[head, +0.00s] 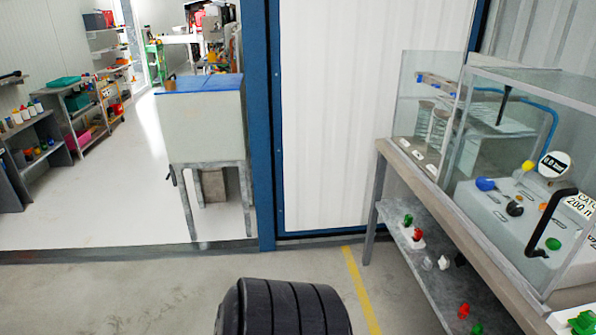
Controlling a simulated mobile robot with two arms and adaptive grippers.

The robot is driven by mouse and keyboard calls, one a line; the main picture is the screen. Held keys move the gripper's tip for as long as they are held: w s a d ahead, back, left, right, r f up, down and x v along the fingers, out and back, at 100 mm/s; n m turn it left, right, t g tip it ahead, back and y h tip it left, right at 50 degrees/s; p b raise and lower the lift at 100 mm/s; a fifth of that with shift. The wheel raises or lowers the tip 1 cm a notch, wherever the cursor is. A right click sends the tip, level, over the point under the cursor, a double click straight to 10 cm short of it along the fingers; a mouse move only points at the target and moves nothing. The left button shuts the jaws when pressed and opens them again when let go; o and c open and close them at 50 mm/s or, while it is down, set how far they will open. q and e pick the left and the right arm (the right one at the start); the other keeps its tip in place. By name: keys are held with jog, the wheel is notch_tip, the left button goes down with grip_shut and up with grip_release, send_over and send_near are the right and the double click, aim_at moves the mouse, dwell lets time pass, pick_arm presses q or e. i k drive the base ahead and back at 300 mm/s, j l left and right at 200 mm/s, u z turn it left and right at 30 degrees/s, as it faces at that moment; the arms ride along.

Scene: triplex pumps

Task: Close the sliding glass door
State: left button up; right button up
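A glass case (530,75) stands on the bench at the right. A clear glass pane (412,95) stands at its left end, with glass dishes or coils visible behind it. Another clear pane with a pale frame faces me further right. A black bent handle (553,222) shows in front of the white instrument (515,215); I cannot tell for sure whether it is fixed to the glass. Which pane is the sliding door, and how far open it is, is not clear. Neither gripper is in view.
The bench (478,268) has a lower shelf with small red and green parts. A dark ribbed object (282,308) is at the bottom centre, perhaps mine. A grey cabinet (203,125) stands beyond the blue frame (258,130). Bare floor lies left of the bench.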

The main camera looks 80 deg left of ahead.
aim_at(529, 251)
jog(key=u, duration=1.45)
jog(key=l+u, duration=0.2)
